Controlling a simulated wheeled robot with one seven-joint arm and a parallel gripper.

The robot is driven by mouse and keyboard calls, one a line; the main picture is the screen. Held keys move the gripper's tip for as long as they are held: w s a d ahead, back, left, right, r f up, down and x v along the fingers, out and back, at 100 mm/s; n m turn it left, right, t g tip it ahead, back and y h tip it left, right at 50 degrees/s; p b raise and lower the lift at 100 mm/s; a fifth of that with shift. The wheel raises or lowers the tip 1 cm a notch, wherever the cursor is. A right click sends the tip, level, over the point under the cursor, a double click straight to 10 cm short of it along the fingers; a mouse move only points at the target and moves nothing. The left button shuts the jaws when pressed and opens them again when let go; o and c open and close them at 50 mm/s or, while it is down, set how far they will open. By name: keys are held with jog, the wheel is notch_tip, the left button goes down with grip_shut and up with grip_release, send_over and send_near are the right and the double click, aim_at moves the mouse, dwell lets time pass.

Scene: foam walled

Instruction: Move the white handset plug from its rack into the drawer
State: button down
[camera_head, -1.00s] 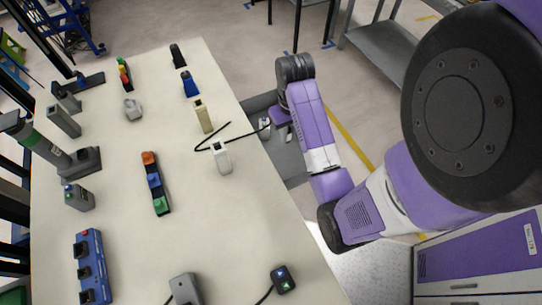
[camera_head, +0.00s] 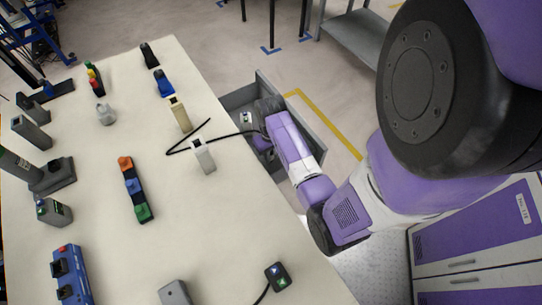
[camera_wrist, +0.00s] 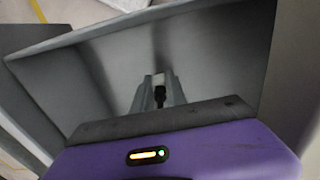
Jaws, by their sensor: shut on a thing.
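The white rack (camera_head: 203,156) stands upright near the table's right edge, with an empty-looking dark slot in its top. A black cable (camera_head: 228,136) loops over the tabletop and runs off the edge to my gripper (camera_head: 258,147). The grey drawer (camera_head: 312,125) is open beside the table; its grey inner walls (camera_wrist: 225,45) fill much of the wrist view. My gripper is low at the drawer, fingers pointing into it. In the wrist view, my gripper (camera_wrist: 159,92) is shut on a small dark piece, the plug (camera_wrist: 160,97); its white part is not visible.
The pale table (camera_head: 215,225) holds several other holders and devices, including a tan block (camera_head: 180,114), a blue one (camera_head: 164,84) and a cabled black button box (camera_head: 277,277). A small white item (camera_head: 246,118) shows in the drawer. A grey shelf (camera_head: 355,38) stands beyond.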

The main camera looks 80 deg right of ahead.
jog(key=shift+f, duration=0.5)
jog(key=shift+f, duration=0.1)
jog(key=shift+f, duration=0.1)
jog(key=c, duration=1.3)
grip_release()
jog(key=shift+c, duration=0.2)
notch_tip(320, 180, up, 12)
jog(key=shift+r+p, duration=0.2)
jog(key=shift+p, duration=0.1)
jog(key=shift+d, duration=0.1)
